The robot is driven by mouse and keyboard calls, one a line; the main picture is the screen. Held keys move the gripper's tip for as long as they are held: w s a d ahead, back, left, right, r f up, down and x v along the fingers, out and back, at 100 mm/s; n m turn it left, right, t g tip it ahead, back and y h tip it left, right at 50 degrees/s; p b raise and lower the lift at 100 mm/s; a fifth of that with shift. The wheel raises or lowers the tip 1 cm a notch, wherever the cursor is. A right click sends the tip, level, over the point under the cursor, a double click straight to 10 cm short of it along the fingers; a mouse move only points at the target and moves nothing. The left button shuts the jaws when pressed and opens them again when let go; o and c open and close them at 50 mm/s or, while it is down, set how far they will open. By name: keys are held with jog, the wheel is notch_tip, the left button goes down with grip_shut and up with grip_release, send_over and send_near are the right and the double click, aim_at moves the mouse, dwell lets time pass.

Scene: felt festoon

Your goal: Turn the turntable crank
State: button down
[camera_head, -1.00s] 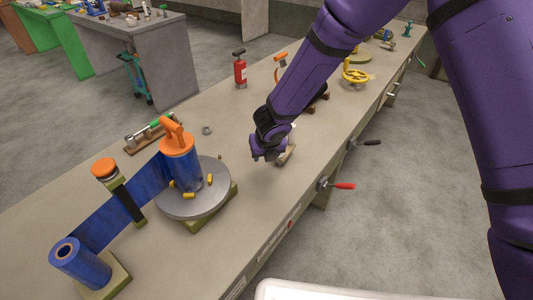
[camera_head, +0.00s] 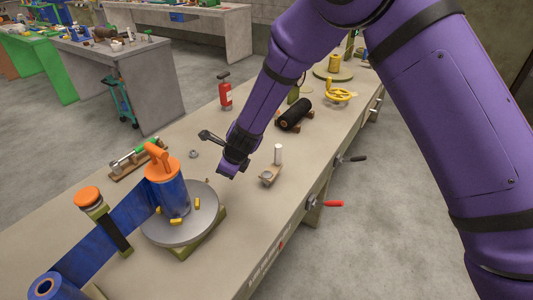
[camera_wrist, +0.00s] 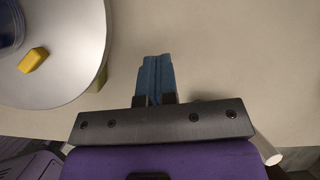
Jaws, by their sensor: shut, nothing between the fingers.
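The turntable (camera_head: 207,212) is a round grey disc on a green base on the bench. A blue drum (camera_head: 172,196) stands on it with an orange crank-like handle (camera_head: 160,158) on top. Small yellow blocks (camera_head: 174,221) lie on the disc. My gripper (camera_head: 227,174) is to the right of the turntable, above the bench and apart from the disc. In the wrist view its blue fingers (camera_wrist: 155,78) are together with nothing between them. The disc (camera_wrist: 75,50) shows there at upper left with a yellow block (camera_wrist: 33,60); the orange handle is out of that view.
A white post (camera_head: 278,154) on a small wooden base stands right of my gripper. A black lever (camera_head: 211,137) shows behind my wrist. A black roller (camera_head: 296,114), yellow handwheel (camera_head: 338,95) and red extinguisher (camera_head: 225,95) stand farther back. A red-handled lever (camera_head: 328,203) sticks out from the bench front.

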jog(key=w+d+r+n+t+h, duration=0.15)
jog(key=r+n+h, duration=0.3)
jog(key=n, duration=0.55)
jog(key=w+d+r+n+t+h, duration=0.1)
jog(key=w+d+r+n+h, duration=0.2)
jog(key=n+h, duration=0.45)
jog(key=w+d+f+n+y, duration=0.1)
jog(key=w+d+f+n, duration=0.1)
jog(key=w+d+f, duration=0.2)
jog(key=shift+w+d+f+y, duration=0.4)
jog(key=shift+d+f, duration=1.15)
jog(key=shift+f, duration=0.1)
jog(key=shift+d+m+g+h, duration=0.35)
jog(key=shift+m+g, duration=0.1)
jog(key=shift+m, duration=0.4)
